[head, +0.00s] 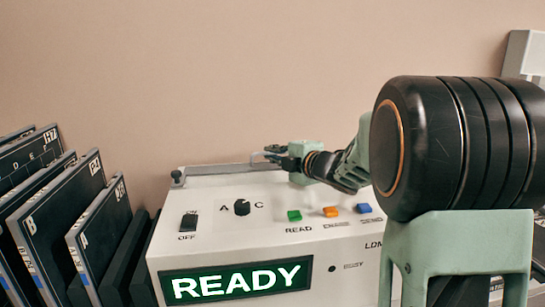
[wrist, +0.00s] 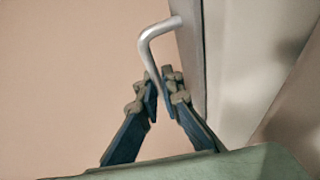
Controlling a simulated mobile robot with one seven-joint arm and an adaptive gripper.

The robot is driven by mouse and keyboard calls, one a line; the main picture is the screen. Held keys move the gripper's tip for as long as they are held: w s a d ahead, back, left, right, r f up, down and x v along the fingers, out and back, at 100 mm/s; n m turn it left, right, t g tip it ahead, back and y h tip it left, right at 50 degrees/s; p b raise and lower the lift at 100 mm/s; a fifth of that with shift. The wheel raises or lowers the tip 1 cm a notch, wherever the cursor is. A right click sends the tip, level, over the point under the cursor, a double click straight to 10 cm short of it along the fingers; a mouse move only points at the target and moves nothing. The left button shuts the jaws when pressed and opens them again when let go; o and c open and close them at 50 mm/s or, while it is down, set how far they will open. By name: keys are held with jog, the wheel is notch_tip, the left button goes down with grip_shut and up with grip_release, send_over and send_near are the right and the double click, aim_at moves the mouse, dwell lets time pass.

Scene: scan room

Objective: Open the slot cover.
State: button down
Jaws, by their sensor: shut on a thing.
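The scanner (head: 265,225) is a pale box with a lit READY sign on its front. A grey strip (head: 225,169), which looks like the slot cover, lies along its rear top edge. A bent metal handle (wrist: 150,45) sticks out from a grey panel edge in the wrist view. My gripper (wrist: 165,90) is shut on the handle's lower end, between its fingertips. In the head view my gripper (head: 273,154) is at the rear top edge of the scanner. The slot itself is hidden, and I cannot tell how far the cover is open.
Several black labelled cassettes (head: 65,220) stand in a rack at the left. The scanner's top has an OFF switch (head: 189,221), a knob (head: 242,207) and green (head: 294,215), orange (head: 330,211) and blue (head: 363,208) buttons. A plain wall (head: 220,80) stands behind.

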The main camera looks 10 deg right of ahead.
jog(key=c, duration=2.4)
grip_release()
jog(key=v, duration=1.2)
jog(key=shift+r, duration=0.1)
